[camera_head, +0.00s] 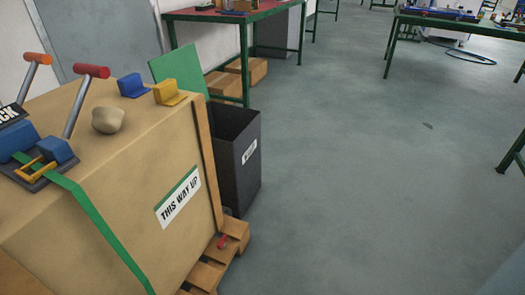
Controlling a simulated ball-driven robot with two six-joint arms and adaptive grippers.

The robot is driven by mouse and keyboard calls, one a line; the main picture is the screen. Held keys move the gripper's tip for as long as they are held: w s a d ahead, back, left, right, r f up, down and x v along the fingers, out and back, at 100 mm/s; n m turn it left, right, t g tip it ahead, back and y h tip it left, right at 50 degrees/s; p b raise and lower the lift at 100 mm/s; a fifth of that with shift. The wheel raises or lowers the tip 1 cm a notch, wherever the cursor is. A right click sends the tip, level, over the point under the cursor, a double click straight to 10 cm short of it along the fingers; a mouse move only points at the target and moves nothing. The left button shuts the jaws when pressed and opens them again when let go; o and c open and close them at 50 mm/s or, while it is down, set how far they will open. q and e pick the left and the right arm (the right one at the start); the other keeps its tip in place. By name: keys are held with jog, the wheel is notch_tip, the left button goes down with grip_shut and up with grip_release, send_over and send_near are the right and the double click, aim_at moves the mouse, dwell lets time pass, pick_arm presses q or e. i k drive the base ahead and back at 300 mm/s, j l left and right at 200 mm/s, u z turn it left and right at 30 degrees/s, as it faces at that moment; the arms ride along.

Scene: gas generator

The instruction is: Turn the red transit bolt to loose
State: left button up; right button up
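A small red part (222,241) shows low at the near right corner of a large cardboard crate (110,215), just above the wooden pallet (212,272). It looks like the red transit bolt, but it is too small to tell how it is turned. Neither of my grippers is in view.
On the crate lie a red-handled bar (91,71), an orange-handled bar (38,58), blue (132,85) and yellow (170,93) blocks, a beige lump (108,119) and a green strap (100,225). A dark bin (238,165) stands beside it.

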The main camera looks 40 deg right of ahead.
aim_at(221, 245)
jog(key=z, duration=0.9)
